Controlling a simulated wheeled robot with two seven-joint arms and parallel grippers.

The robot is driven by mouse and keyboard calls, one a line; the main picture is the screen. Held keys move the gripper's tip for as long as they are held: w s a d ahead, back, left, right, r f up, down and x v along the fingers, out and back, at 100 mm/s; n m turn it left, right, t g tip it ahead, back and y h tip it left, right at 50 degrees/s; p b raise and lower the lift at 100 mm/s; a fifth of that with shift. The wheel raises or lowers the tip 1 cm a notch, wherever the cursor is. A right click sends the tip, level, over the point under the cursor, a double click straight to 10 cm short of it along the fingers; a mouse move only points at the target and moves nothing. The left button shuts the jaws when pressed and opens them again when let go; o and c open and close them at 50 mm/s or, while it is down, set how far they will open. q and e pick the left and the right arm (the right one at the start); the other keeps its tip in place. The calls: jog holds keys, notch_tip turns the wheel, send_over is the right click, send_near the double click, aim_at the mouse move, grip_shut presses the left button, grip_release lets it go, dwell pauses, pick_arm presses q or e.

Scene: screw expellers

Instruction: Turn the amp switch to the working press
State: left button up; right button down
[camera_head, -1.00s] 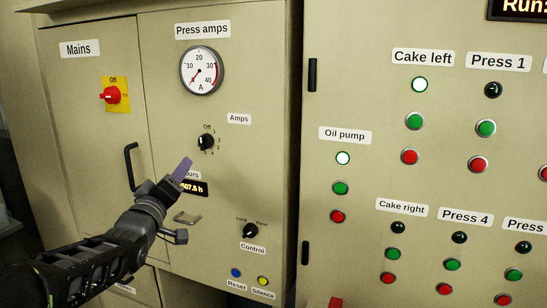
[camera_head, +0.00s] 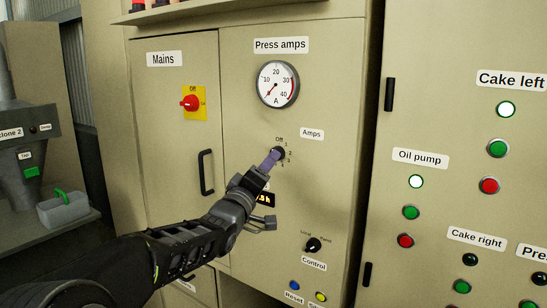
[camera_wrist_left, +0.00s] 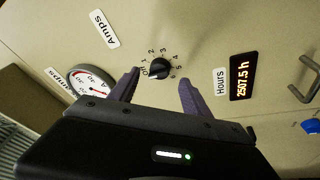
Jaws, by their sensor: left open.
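The amp switch (camera_head: 279,153) is a black rotary knob below the round press amps gauge (camera_head: 278,84), with Off and numbers around it. In the left wrist view the knob (camera_wrist_left: 160,68) shows between my fingertips, its pointer seemingly towards Off. My left gripper (camera_head: 274,158) is open, its purple fingers (camera_wrist_left: 160,80) on either side of the knob; contact is unclear. The lamps of Cake left (camera_head: 506,109) and Oil pump (camera_head: 416,181) are lit white. The Cake right lamp (camera_head: 470,260) is dark. Other press lamps are cut off or dark.
The red mains switch (camera_head: 190,103) is up left and a door handle (camera_head: 206,172) below it. The control knob (camera_head: 313,245) is below right. The hours display (camera_wrist_left: 242,76) is beside the amp switch in the wrist view.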

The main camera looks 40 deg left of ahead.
pick_arm(q)
jog(key=p+x, duration=0.1)
jog(key=x, duration=0.3)
jog(key=shift+w+a+r, duration=0.1)
jog(key=shift+w, duration=0.15)
jog(key=shift+c, duration=0.4)
grip_shut()
